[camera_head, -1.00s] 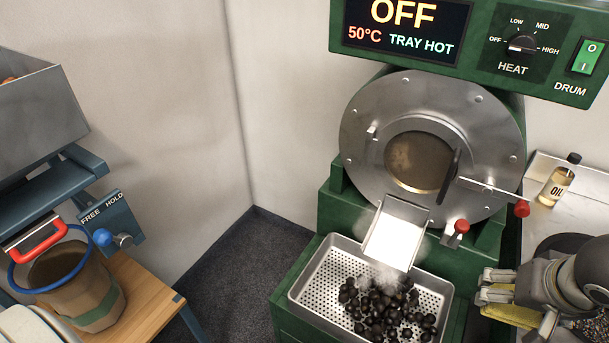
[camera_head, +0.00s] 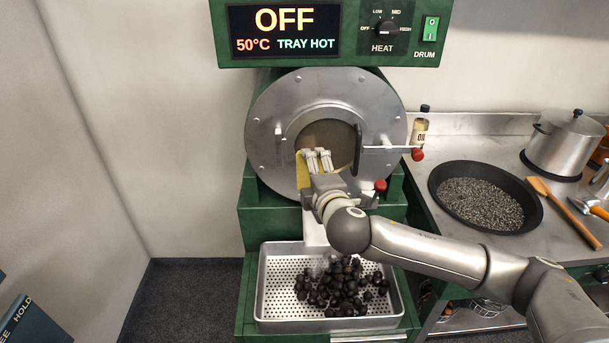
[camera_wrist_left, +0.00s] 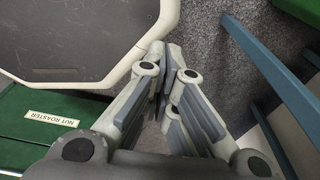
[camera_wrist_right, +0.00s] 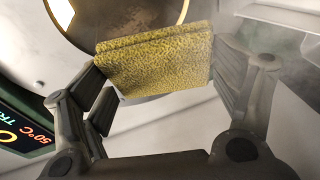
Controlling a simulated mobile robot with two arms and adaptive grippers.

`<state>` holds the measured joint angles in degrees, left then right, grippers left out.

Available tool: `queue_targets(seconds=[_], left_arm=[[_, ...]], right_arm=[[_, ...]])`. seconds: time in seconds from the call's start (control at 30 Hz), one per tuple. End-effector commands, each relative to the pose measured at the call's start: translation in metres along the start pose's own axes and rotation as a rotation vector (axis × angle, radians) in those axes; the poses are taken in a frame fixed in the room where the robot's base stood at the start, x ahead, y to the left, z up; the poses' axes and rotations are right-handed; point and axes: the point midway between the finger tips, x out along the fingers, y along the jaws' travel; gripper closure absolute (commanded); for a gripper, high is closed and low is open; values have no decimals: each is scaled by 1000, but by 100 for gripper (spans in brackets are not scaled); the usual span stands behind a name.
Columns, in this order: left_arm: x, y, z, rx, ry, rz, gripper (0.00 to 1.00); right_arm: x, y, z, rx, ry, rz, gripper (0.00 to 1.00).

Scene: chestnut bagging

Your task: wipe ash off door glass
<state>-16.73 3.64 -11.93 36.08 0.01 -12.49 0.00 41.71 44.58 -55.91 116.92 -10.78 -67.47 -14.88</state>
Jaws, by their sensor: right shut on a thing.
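The round door glass (camera_head: 322,138) sits in the roaster's grey metal door and looks brownish and hazy. My right gripper (camera_head: 318,163) is in front of the glass's lower left part. It is shut on a yellow sponge (camera_head: 301,171), partly hidden by the fingers. In the right wrist view the speckled sponge (camera_wrist_right: 155,62) spans the fingers and overlaps the lower edge of the glass (camera_wrist_right: 125,18). I cannot tell whether it touches the glass. My left gripper (camera_wrist_left: 164,52) shows only in its wrist view, with its fingers together and nothing visible between them.
A perforated tray (camera_head: 262,290) of dark chestnuts stands below the chute (camera_head: 313,232). A red-knobbed handle (camera_head: 417,154) juts out right of the door. An oil bottle (camera_head: 420,130), black pan (camera_head: 437,190) and steel pot (camera_head: 563,145) stand on the right counter.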

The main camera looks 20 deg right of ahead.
Motion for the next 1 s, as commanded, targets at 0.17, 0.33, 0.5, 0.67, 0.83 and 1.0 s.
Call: queue_targets(seconds=[0.17,0.33,0.5,0.67,0.83,1.0], left_arm=[[1,-11,9,2,-14,-13,100],[1,-21,18,-1,-27,-25,100],[3,-20,19,-2,-28,-25,100],[6,-17,18,-3,-27,-21,100],[10,-11,17,-4,-25,-13,100],[13,-8,16,-2,-23,-10,100]], right_arm=[[3,1,-9,-82,122,140,35],[2,3,-17,-110,176,213,35],[8,5,-17,-117,187,229,35],[23,9,-14,-115,185,229,35],[40,13,-11,-114,186,228,35],[53,16,-8,-114,186,227,35]])
